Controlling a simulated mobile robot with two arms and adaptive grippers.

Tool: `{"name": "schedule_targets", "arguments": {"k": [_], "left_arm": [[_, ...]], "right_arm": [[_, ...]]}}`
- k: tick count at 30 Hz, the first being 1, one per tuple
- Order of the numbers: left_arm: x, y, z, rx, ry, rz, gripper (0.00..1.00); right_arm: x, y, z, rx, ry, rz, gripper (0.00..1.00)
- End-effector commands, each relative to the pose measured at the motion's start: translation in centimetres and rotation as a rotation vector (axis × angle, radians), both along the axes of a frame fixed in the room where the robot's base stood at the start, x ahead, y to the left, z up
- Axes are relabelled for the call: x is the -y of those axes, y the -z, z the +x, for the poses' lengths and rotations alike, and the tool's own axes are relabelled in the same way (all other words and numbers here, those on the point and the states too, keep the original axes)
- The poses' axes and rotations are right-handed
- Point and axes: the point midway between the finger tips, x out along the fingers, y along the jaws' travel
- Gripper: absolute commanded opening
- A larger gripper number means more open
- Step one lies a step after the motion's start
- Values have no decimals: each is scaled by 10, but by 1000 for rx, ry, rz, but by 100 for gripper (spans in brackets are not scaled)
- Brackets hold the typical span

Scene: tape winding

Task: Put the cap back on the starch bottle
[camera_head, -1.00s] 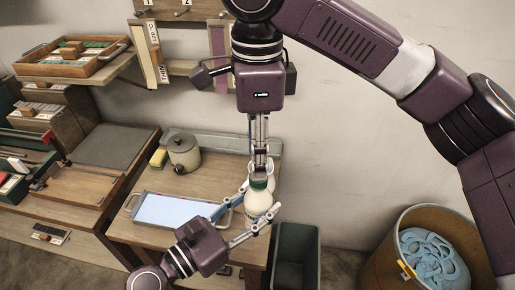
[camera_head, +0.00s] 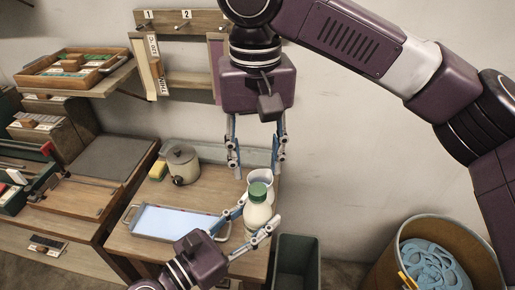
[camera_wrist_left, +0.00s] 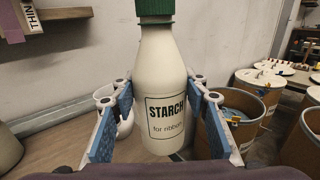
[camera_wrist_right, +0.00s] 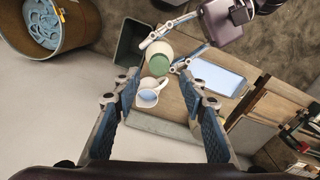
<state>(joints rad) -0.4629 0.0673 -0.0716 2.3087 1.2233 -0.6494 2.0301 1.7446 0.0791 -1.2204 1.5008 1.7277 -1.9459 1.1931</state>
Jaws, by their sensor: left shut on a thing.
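The starch bottle (camera_head: 257,215) is cream-white and stands upright at the right end of the wooden table. Its green cap (camera_head: 258,191) sits on top of the neck. My left gripper (camera_head: 250,224) is shut around the bottle body; the left wrist view shows the bottle (camera_wrist_left: 165,85) with its STARCH label between the blue pads, the cap (camera_wrist_left: 155,9) cut off at the top edge. My right gripper (camera_head: 257,163) is open and empty above the cap, fingers pointing down. The right wrist view shows the cap (camera_wrist_right: 160,66) apart from the fingertips.
A white jug (camera_head: 260,178) stands close behind the bottle. A blue tray (camera_head: 170,222), a yellow sponge (camera_head: 158,170) and a lidded pot (camera_head: 183,164) are on the table. A dark bin (camera_head: 296,260) stands right of it, and a round tub (camera_head: 400,235) farther right.

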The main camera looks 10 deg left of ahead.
Motion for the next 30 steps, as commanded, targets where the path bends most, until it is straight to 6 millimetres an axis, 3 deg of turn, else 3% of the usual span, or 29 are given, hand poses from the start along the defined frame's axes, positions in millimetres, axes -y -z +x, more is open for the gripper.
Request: {"name": "schedule_targets", "arguments": {"k": [30], "left_arm": [[0, -1, 0, 1, 0, -1, 0]], "right_arm": [[1, -14, 0, -8, -1829, -2, 39]]}}
